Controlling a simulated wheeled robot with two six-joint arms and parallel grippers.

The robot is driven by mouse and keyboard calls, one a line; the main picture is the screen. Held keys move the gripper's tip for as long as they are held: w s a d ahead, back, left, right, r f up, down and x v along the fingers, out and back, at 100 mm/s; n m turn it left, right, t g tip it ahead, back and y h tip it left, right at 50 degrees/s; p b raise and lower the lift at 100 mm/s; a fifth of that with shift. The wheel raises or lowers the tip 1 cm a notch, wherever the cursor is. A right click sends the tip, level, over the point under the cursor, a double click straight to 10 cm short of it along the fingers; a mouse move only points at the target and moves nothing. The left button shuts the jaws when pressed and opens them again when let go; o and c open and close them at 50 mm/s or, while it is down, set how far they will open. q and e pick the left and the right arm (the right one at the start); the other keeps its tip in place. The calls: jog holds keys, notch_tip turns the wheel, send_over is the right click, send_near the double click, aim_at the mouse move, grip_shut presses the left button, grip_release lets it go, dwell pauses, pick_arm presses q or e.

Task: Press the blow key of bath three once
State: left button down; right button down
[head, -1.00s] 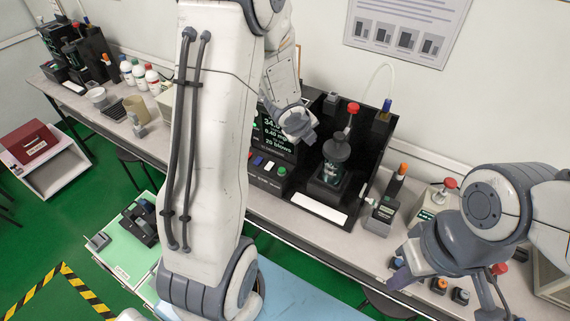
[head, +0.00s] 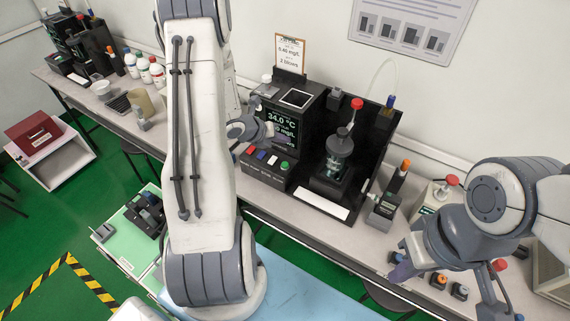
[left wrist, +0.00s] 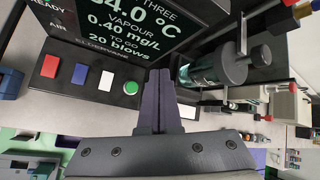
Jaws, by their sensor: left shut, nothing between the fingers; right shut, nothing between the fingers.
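Bath three's black unit (head: 300,112) stands on the bench. Its screen (left wrist: 125,28) reads THREE, 4.0 °C at the cut edge, 0.40 mg/L and 20 blows in the left wrist view. Below it lie a red key (left wrist: 50,66), blue key (left wrist: 79,73), white key (left wrist: 106,79) and green key (left wrist: 131,88); I cannot read their labels. My left gripper (head: 285,141) is shut and empty in front of the screen; in the left wrist view its fingertips (left wrist: 160,72) appear right of the green key, apart from it. My right gripper (head: 398,273) is shut and empty at the bench's front right.
A dark jar (head: 338,150) with a red-topped tube stands right of the screen, with a white strip (head: 320,203) before it. A handheld tester (head: 386,203) stands farther right. A clipboard (head: 290,52) rises behind the unit. Bottles (head: 143,70) stand left.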

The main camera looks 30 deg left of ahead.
pick_arm(q)
jog(key=b, duration=0.5)
send_over(283, 167)
notch_tip(283, 167, down, 8)
jog(key=shift+r, duration=0.25)
jog(key=shift+f+b, duration=0.6)
dwell(1.1)
jog(key=shift+a+f+b, duration=0.1)
jog(key=shift+f+b, duration=0.3)
jog(key=shift+b, duration=0.25)
jog(key=shift+f+b, duration=0.5)
jog(key=shift+b, duration=0.15)
dwell(0.4)
dwell(0.3)
jog(key=shift+r+p, duration=0.55)
jog(key=shift+r, duration=0.4)
jog(key=shift+r, duration=0.1)
